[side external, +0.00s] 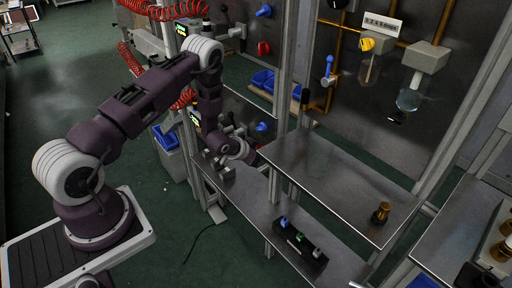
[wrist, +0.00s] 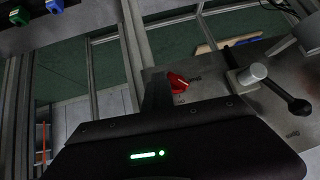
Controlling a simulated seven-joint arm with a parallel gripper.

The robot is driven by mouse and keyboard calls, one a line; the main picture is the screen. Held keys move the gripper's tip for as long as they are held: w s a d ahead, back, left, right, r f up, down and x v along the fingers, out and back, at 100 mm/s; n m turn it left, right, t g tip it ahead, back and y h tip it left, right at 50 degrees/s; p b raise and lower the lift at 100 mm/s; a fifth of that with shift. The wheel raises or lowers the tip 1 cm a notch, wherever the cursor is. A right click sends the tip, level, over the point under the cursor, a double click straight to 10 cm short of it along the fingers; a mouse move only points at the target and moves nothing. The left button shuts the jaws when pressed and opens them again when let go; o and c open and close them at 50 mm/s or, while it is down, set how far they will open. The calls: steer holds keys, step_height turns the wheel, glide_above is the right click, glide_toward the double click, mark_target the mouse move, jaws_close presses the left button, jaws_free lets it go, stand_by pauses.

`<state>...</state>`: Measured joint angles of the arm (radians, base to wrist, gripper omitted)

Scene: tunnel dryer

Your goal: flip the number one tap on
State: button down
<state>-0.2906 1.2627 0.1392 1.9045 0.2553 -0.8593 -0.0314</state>
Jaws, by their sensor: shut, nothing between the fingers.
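My gripper (side external: 246,153) is at the lower left panel in the side external view, above the lower metal shelf. In the wrist view its dark fingers (wrist: 158,92) are together, with nothing held. A red tap handle (wrist: 178,82) shows just right of the fingertips, close to them; I cannot tell if they touch. A lever with a black ball end (wrist: 298,106) and a pale round hub sits further right on the same panel. A blue handle (side external: 262,127) is on the lower panel in the side view. The labels are too small to read, so I cannot tell which tap is number one.
The upper panel carries another red handle (side external: 263,48) and blue handle (side external: 264,11). A metal shelf (side external: 325,180) juts out right of my gripper, with a brass piece (side external: 381,213) on it. A switch box (side external: 300,246) lies on the lower shelf. Metal posts stand close by.

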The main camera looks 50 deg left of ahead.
steer(key=shift+s+d+f+m, duration=0.1)
steer(key=shift+d+f+m, duration=0.2)
steer(key=shift+d+m, duration=0.45)
steer(key=shift+a+f+m+y, duration=0.1)
steer(key=shift+f+m+y, duration=0.05)
steer(key=shift+m+y, duration=0.15)
steer(key=shift+w+a+f+m+y, duration=0.2)
steer(key=shift+w+f+m+y, duration=0.05)
steer(key=shift+f+y, duration=0.35)
steer(key=shift+f, duration=0.15)
